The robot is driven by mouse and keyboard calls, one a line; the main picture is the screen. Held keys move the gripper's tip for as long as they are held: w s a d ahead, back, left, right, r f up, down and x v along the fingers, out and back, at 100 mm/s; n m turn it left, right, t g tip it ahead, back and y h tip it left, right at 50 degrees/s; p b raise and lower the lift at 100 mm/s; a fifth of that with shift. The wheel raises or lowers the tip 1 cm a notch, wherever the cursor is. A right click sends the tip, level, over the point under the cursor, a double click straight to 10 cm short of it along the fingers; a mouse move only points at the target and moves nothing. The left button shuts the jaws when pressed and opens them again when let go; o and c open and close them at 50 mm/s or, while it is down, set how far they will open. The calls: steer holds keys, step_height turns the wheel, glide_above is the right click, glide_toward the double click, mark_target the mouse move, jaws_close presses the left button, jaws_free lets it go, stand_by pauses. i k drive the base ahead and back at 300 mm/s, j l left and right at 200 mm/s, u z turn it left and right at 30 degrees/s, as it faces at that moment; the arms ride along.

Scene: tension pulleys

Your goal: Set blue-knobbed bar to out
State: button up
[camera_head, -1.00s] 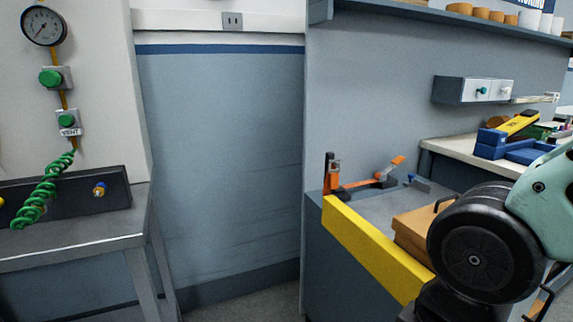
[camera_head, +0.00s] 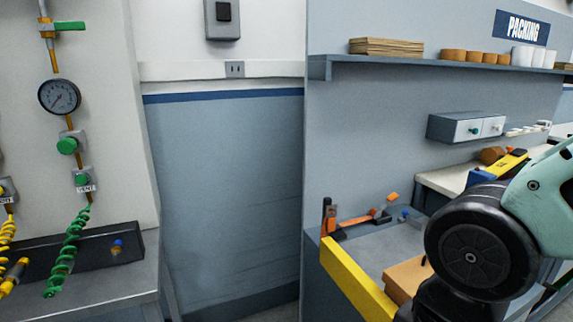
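A small blue knob (camera_head: 404,215) shows on the grey bench top at the right, beside an orange-handled clamp-like tool (camera_head: 365,219). A short dark grey piece sits by this knob, but it is too small to tell its shape or setting. Another small blue knob (camera_head: 118,246) sits on the front of a black box at the left, with an orange-brown part by it. I cannot tell which of these belongs to the blue-knobbed bar. My arm fills the lower right and hides part of the bench. My gripper is not in view.
A yellow edge (camera_head: 355,285) runs along the bench front, with a cardboard box (camera_head: 407,276) behind it. A pressure gauge (camera_head: 59,96), green fittings and a green coiled hose (camera_head: 72,250) hang at the left.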

mark_target(412, 221)
steer(key=z, duration=0.5)
steer(key=i+l+u, duration=0.1)
steer(key=u, duration=0.3)
steer(key=i+l+u, duration=0.1)
steer(key=l+u, duration=0.2)
steer(key=u, duration=0.15)
steer(key=i+l+u, duration=0.15)
steer(key=l, duration=0.45)
steer(key=i+l+u, duration=0.15)
steer(key=l, duration=0.45)
steer(key=l+u, duration=0.1)
steer(key=l, duration=0.5)
steer(key=i+l, duration=0.1)
steer(key=l, duration=0.5)
